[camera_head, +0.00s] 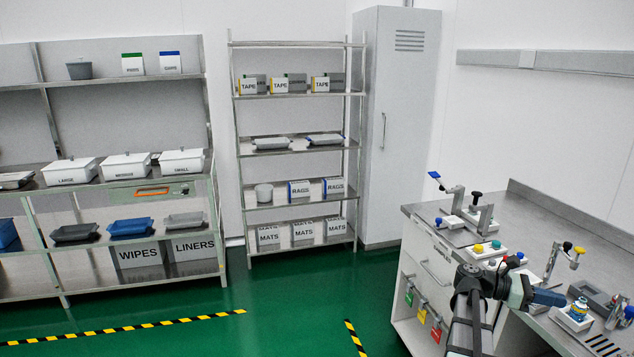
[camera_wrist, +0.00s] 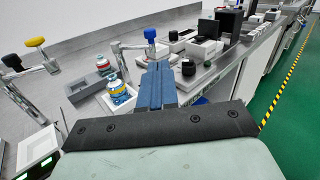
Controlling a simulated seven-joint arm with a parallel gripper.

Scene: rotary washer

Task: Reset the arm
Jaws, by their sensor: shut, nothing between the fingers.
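My gripper (camera_head: 549,298) is at the right of the head view, over the steel bench top. Its blue fingers are together with nothing between them; they also show in the wrist view (camera_wrist: 157,82). A small white and blue bottle with a yellowish part (camera_head: 578,309) stands in a white holder just right of the fingertips. The same bottle shows in the wrist view (camera_wrist: 118,90), left of the fingers and apart from them. My dark arm links cover part of the bench front in the head view.
The steel bench (camera_head: 428,213) carries taps with blue, yellow and black knobs (camera_head: 567,247), and a white block with coloured buttons (camera_head: 486,249). A grey instrument (camera_head: 592,296) lies behind the bottle. Shelves (camera_head: 297,156) stand across the room. The green floor (camera_head: 290,290) is clear, with striped tape.

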